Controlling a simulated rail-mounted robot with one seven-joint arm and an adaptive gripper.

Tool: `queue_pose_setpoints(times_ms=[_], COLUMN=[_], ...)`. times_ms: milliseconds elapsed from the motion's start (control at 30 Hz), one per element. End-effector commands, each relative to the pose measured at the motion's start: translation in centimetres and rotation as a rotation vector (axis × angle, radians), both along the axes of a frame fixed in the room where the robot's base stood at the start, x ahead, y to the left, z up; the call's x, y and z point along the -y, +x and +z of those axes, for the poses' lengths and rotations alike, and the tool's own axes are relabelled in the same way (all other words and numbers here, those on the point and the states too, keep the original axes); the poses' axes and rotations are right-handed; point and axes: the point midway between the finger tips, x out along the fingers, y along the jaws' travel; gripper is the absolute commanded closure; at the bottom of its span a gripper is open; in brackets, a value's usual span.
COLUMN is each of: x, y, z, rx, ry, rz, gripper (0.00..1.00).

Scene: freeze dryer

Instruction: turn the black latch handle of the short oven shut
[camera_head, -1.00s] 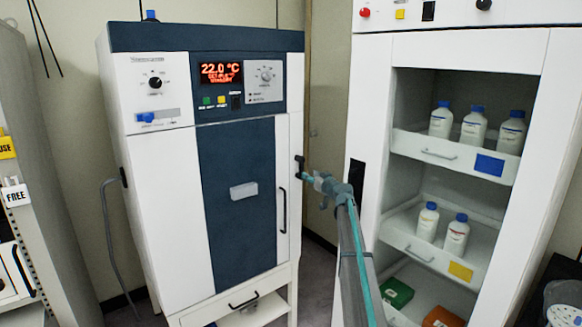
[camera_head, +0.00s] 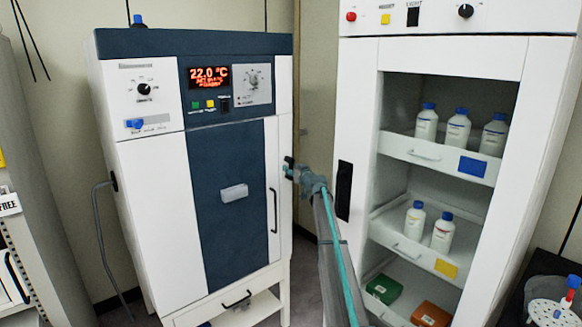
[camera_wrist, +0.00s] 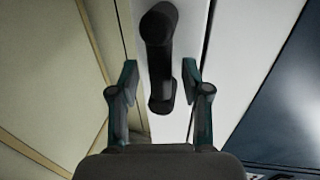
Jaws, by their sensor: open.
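The short oven (camera_head: 233,225) is a white cabinet with a dark blue front panel and a red 22.0 °C display. Its black latch handle (camera_wrist: 157,60) shows in the wrist view as a round pivot at the top with a bar running down toward me, on a white strip. In the head view the latch sits at the oven's right edge, partly hidden by my gripper (camera_head: 297,172). In the wrist view my gripper (camera_wrist: 160,75) is open, with one finger on each side of the bar. Small gaps show on both sides; contact cannot be told.
A tall white cabinet (camera_head: 452,60) with shelves of blue-capped bottles (camera_head: 457,130) stands to the right, close to my arm. A slim vertical door handle (camera_head: 272,210) is on the oven front. A grey cabinet (camera_head: 45,180) stands at the left. A narrow gap separates oven and tall cabinet.

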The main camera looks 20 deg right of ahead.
Motion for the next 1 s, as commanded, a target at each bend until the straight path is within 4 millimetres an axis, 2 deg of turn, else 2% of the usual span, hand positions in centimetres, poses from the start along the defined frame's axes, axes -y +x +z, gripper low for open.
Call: queue_pose_setpoints(times_ms=[100, 367, 633, 1000], x=[-0.07, -0.12, -0.12, -0.31], y=[0.72, 0.71, 0.69, 0.74], z=[0.05, -0.03, -0.02, -0.01], rx=[0.0, 0.0, 0.0, 0.0], ry=[-0.001, -0.001, -0.001, 0.001], rz=[0.0, 0.0, 0.0, 0.002], gripper=[0.53, 0.54, 0.99, 1.0])
